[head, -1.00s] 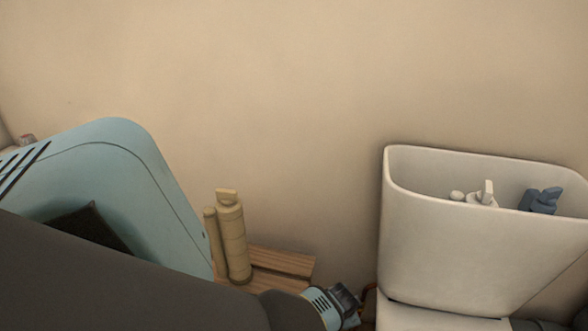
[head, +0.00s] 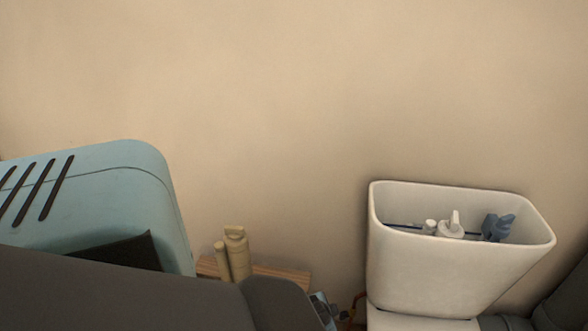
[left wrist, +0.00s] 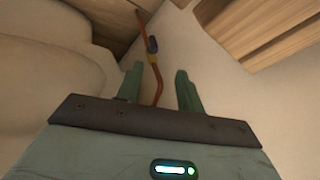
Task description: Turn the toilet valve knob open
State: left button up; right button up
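In the left wrist view, a thin copper pipe (left wrist: 158,88) carries a brass-coloured fitting (left wrist: 152,58) with a small dark blue knob (left wrist: 152,45) on it. My left gripper (left wrist: 158,70) is open, its two green fingers apart. The pipe shows in the gap between them, and the knob appears just beyond the fingertips. I see no contact with the knob. In the head view, my left gripper (head: 321,306) is mostly hidden behind my dark arm, low beside the toilet tank (head: 425,275). My right gripper is not in view.
The open tank holds a white fill part (head: 451,229) and a blue part (head: 497,227). A light-blue cabinet (head: 110,175) stands left. Beige cylinders (head: 237,254) stand by a wooden slatted surface (head: 282,273). Pale rounded porcelain (left wrist: 45,75) lies close left of the gripper.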

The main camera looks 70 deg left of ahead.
pick_arm(q)
jog(key=s+d+r+p, duration=0.3)
jog(key=s+r+p, duration=0.1)
jog(key=s+p, duration=0.1)
jog(key=s+d+r+m+t+h+p, duration=0.1)
jog(key=s+d+r+p, duration=0.3)
jog(key=s, duration=0.3)
jog(key=shift+s+r+p, duration=0.35)
jog(key=shift+r+p, duration=0.05)
jog(key=shift+p, duration=0.15)
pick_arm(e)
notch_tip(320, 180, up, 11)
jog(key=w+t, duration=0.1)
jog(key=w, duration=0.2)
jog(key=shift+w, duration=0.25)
